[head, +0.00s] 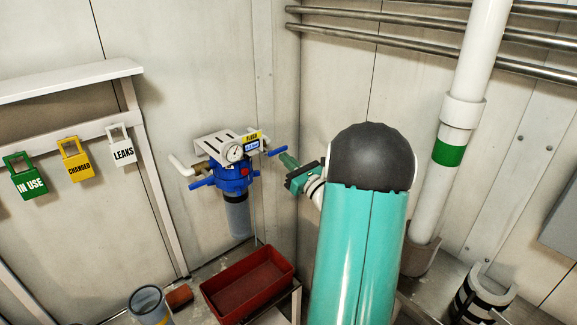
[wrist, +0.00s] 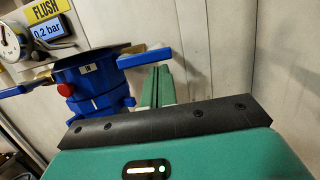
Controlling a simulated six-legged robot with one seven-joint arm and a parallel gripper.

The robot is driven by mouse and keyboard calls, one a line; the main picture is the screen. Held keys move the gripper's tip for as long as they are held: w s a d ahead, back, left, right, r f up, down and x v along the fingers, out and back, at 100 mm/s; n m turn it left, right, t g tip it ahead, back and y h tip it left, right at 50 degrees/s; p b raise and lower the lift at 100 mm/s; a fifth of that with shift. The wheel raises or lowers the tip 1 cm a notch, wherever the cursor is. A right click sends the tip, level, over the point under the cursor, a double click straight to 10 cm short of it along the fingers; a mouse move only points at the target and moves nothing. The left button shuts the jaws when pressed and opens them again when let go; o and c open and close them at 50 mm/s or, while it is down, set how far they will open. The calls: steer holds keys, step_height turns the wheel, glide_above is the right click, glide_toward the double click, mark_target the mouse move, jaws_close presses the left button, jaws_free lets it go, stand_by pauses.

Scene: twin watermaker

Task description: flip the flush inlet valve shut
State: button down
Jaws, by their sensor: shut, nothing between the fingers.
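The flush filter unit has a blue head (head: 232,177) with a clear grey bowl below, fixed to the wall. A blue lever (head: 277,152) sticks out on its right side, and a second blue lever (head: 202,183) on its left. In the wrist view the right lever (wrist: 145,56) points right, roughly level, just beyond my fingers. My gripper (head: 286,157) is shut and empty, its fingertips close to the right lever. In the wrist view the green fingers (wrist: 156,86) are together; contact with the lever cannot be told.
A gauge (head: 234,152) and a yellow FLUSH label (head: 252,137) sit above the filter; the display (wrist: 52,29) reads 0.2 bar. A red tray (head: 250,283) stands below. Tags (head: 76,160) hang at left. The wall corner is close behind my gripper.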

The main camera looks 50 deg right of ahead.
steer(key=shift+w, duration=0.1)
steer(key=shift+d+r+n+y, duration=0.1)
steer(key=shift+r+n+y, duration=0.1)
steer(key=shift+n, duration=0.35)
steer(key=shift+d+r+n+y, duration=0.1)
steer(key=shift+n+y, duration=0.1)
steer(key=shift+n, duration=0.35)
steer(key=r+n+y, duration=0.1)
steer(key=r+n, duration=0.1)
steer(key=n, duration=0.3)
steer(key=r+n+g+y, duration=0.1)
steer(key=n, duration=0.4)
steer(key=a+r+n+g+y, duration=0.1)
steer(key=r+n, duration=0.1)
steer(key=n, duration=0.4)
steer(key=shift+r+y, duration=0.3)
